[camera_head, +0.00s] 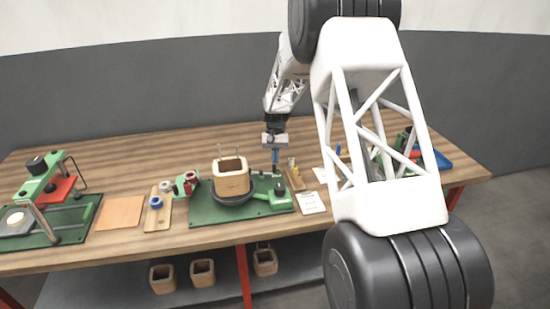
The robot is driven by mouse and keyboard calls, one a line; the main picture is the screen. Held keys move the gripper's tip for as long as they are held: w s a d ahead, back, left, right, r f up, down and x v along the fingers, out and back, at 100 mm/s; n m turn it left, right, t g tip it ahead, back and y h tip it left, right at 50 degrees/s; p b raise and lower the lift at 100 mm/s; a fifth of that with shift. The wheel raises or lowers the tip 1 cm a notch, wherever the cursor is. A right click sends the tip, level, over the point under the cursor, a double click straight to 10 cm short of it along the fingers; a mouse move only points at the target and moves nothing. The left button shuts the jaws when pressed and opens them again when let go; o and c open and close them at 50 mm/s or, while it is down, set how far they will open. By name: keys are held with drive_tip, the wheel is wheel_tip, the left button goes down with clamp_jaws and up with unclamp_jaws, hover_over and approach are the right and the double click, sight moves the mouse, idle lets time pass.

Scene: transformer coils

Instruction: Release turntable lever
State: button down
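The turntable (232,199) is a dark round plate on a green base plate (210,216) near the table's middle. A square wooden coil form (231,182) stands upright on it. A green lever-like part with a dark knob (279,188) is at the right end of the base. My gripper (275,166) points down just above and beside this part, right of the coil form. A narrow blue piece shows at its fingers; I cannot tell whether it is a finger or something held. The finger gap and any contact with the lever are too small to make out.
A green press with a red block (60,189) stands at the left, beside a bare wooden board (120,212). Spools (156,202) sit on a small board. A white card (310,202) lies right of the base. My arm hides part of the table's right side.

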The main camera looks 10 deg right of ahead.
idle(0.4)
drive_tip(key=shift+w+d, duration=0.2)
drive_tip(key=shift+w, duration=0.45)
drive_tip(key=w+f+v, duration=0.1)
drive_tip(key=w+v, duration=0.1)
drive_tip(key=v, duration=0.9)
drive_tip(key=shift+d, duration=0.4)
